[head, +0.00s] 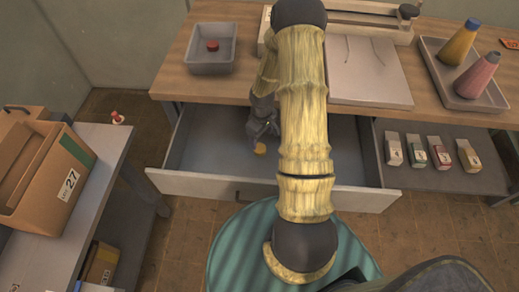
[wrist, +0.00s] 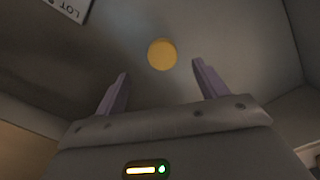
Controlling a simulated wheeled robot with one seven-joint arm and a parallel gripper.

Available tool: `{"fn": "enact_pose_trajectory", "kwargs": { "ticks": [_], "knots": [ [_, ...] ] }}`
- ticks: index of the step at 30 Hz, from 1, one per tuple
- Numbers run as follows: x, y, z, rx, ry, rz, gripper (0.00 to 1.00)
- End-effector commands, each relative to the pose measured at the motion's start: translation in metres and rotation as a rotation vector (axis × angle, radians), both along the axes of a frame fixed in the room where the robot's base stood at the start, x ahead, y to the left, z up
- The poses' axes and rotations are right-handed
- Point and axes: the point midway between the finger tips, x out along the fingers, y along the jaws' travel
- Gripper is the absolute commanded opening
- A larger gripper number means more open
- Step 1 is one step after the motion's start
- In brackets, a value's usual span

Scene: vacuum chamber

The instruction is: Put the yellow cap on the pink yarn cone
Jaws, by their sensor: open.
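The yellow cap (head: 260,149) lies on the floor of the open drawer (head: 215,185). In the wrist view the round yellow cap (wrist: 162,54) is ahead of my fingers, centred between them but beyond their tips. My gripper (head: 262,130) is inside the drawer, close to the cap. In the wrist view my gripper (wrist: 160,80) has its two fingers wide apart with nothing between them. The pink yarn cone (head: 477,76) stands in a grey tray (head: 497,103) at the right of the workbench, leaning in the picture. Its top shows dark pink.
A yellow cone with a blue top (head: 459,43) stands behind the pink one. A grey bin (head: 212,60) holds a red cap (head: 212,45). Several small labelled boxes (head: 417,150) sit on the shelf at right. Drawer walls surround my gripper. A cardboard box (head: 45,175) stands at left.

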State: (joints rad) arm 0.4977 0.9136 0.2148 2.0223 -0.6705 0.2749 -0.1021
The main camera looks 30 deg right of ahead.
Motion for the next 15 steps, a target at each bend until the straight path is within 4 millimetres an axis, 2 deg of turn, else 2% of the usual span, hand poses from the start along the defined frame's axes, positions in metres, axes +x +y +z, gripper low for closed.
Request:
{"fn": "enact_pose_trajectory", "kwargs": {
  "ticks": [1,4,15],
  "knots": [
    [0.000,0.001,-0.009,0.000,0.002,0.001,0.72],
    [0.000,0.000,-0.018,0.000,0.000,0.001,0.72],
    [0.001,0.000,-0.021,0.000,0.000,0.000,0.72]
  ]
}}
